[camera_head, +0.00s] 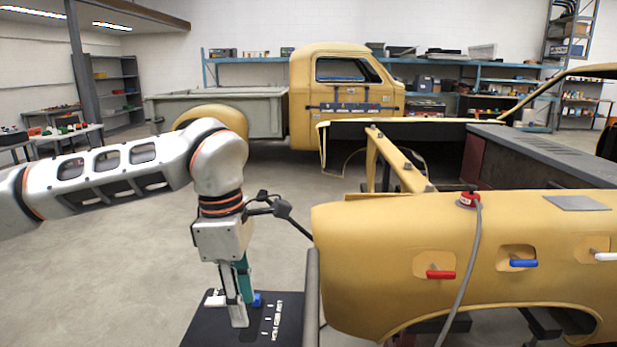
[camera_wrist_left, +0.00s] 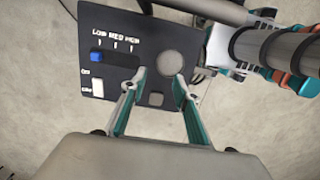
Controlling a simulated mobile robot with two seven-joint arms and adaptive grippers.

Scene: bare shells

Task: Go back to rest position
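My left gripper (camera_head: 241,312) points down over a dark control panel (camera_head: 205,331) in the head view. The panel also shows in the left wrist view (camera_wrist_left: 120,63). The gripper's two fingers (camera_wrist_left: 159,82) stand apart with nothing between them, above a small square button (camera_wrist_left: 156,99); I cannot tell whether they touch the panel. The panel has a blue slider knob (camera_wrist_left: 97,57) at the left, under the LOW end of its scale, a white switch (camera_wrist_left: 98,88) and a round grey disc (camera_wrist_left: 170,64).
A yellow car body (camera_head: 380,240) stands close to the right, with red (camera_head: 440,274) and blue (camera_head: 523,263) handles and a grey hose (camera_head: 473,260). Open floor lies left. A yellow truck (camera_head: 300,90) stands behind.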

